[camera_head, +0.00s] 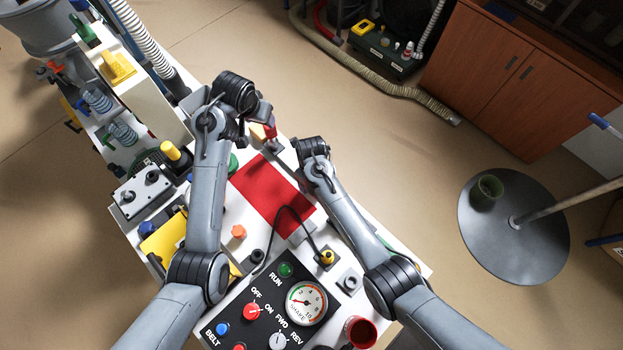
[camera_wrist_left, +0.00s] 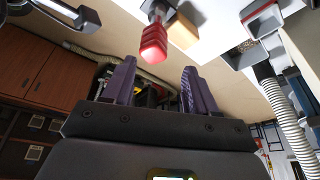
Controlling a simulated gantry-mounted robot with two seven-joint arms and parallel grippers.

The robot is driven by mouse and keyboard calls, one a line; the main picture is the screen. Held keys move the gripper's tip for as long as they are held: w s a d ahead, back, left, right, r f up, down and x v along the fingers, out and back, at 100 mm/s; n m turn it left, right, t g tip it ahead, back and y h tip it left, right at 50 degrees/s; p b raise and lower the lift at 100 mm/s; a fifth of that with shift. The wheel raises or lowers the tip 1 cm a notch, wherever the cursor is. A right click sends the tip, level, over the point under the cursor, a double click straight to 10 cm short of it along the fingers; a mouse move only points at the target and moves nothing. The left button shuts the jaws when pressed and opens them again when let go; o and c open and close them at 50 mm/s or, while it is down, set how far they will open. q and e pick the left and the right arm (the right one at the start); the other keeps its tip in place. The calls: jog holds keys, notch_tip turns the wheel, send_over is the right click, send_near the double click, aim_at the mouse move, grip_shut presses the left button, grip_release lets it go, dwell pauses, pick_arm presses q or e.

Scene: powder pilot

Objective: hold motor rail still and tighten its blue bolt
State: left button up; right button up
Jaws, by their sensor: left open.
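My left gripper (camera_wrist_left: 154,84) is open, its two purple fingers apart with nothing between them. In the head view the left gripper (camera_head: 264,114) is small and partly hidden by its wrist at the table's far end. A red-handled tool (camera_wrist_left: 153,43) is just beyond the fingers; it also shows in the head view (camera_head: 270,132). A tan block (camera_wrist_left: 183,31) is beside it. My right wrist (camera_head: 312,150) is right of the red handle; its fingers cannot be made out. I cannot pick out the motor rail or its blue bolt.
A red mat (camera_head: 265,190) lies on the white table between my arms. A control panel (camera_head: 272,318) with a gauge (camera_head: 305,303) is at the near end. A grey box (camera_head: 140,192) and a yellow part (camera_head: 163,240) crowd the left side.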

aim_at(267, 128)
pick_arm(q)
jog(key=shift+s+d+f+g, duration=0.2)
jog(key=shift+d+f+g, duration=0.15)
jog(key=shift+f, duration=0.3)
jog(key=shift+x, duration=3.85)
